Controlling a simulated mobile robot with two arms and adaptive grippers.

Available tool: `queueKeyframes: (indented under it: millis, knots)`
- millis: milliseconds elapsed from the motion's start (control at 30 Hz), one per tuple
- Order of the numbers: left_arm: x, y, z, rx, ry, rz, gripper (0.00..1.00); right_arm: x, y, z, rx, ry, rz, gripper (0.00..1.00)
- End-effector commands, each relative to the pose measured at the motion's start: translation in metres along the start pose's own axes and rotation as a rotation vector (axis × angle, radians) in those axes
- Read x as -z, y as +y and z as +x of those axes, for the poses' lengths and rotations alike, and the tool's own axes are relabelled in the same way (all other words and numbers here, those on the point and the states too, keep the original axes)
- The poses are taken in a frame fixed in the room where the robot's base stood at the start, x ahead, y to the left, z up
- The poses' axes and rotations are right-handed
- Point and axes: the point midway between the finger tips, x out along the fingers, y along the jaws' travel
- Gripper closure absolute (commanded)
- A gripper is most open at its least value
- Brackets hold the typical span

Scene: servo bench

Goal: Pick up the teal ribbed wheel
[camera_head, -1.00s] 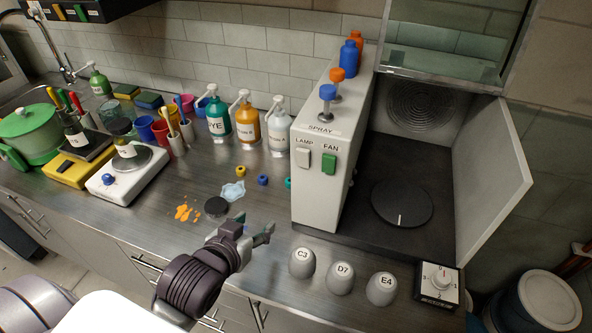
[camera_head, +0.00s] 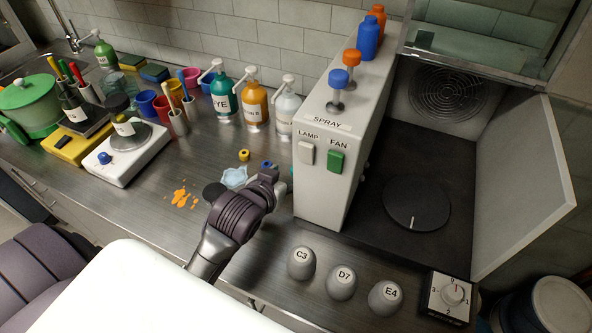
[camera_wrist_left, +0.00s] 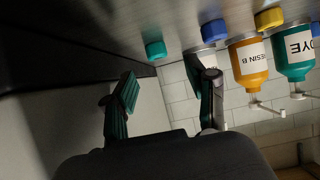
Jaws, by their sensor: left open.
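The teal ribbed wheel (camera_wrist_left: 155,49) shows in the left wrist view, just beyond my left fingertips and roughly between their lines. It lies on the steel bench close to the grey spray cabinet. In the head view it is almost wholly hidden beside my gripper and the cabinet. My left gripper (camera_wrist_left: 163,88) is open and empty, its two teal-padded fingers spread apart. In the head view my left gripper (camera_head: 277,183) is low over the bench beside the cabinet's left wall. My right gripper is not in view.
The spray cabinet (camera_head: 318,185) stands close on the gripper's right. A blue wheel (camera_wrist_left: 213,30) and a yellow wheel (camera_wrist_left: 269,18) lie beside the teal one. Pump bottles, including an orange one (camera_head: 254,108), stand behind. Grey C3 (camera_head: 301,263), D7 and E4 domes stand in front.

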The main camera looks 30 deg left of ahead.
Motion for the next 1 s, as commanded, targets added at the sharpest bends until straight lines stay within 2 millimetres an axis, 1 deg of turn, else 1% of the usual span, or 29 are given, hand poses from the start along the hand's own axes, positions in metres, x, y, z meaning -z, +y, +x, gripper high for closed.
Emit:
queueKeyframes:
  millis: [33, 167, 300, 400, 500, 667, 700, 767, 800, 933, 967, 1000]
  knots:
    - [0.001, 0.0, 0.003, 0.0, 0.001, 0.0, 0.43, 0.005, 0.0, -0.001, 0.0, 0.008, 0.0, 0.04]
    - [0.0, 0.001, 0.016, 0.0, -0.001, 0.0, 0.43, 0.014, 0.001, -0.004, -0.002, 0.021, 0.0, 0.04]
    - [-0.001, 0.003, 0.038, -0.001, 0.0, 0.001, 0.43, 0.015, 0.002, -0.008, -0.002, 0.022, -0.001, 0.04]
    - [-0.001, 0.003, 0.049, -0.001, 0.0, 0.0, 0.43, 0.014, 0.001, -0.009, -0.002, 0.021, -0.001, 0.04]
    - [-0.002, 0.003, 0.054, -0.001, 0.0, 0.0, 0.43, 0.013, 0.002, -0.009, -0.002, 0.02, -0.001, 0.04]
    - [-0.002, 0.003, 0.054, -0.001, 0.0, 0.0, 0.43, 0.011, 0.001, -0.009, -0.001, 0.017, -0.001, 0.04]
    - [-0.002, 0.003, 0.054, -0.001, 0.0, 0.0, 0.45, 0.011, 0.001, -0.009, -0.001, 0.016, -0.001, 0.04]
    - [-0.002, 0.003, 0.054, -0.001, 0.0, 0.0, 0.55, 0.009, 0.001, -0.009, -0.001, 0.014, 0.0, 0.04]
    - [-0.002, 0.003, 0.054, -0.001, 0.0, 0.0, 0.61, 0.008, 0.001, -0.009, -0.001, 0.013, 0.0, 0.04]
    - [-0.002, 0.002, 0.054, -0.001, 0.0, 0.0, 0.83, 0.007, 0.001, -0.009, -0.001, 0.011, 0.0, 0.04]
    - [-0.002, 0.002, 0.054, -0.001, 0.0, 0.0, 0.86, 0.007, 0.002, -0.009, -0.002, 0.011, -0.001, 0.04]
    - [-0.002, 0.002, 0.054, -0.001, 0.0, 0.0, 0.87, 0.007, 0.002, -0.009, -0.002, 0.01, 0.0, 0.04]
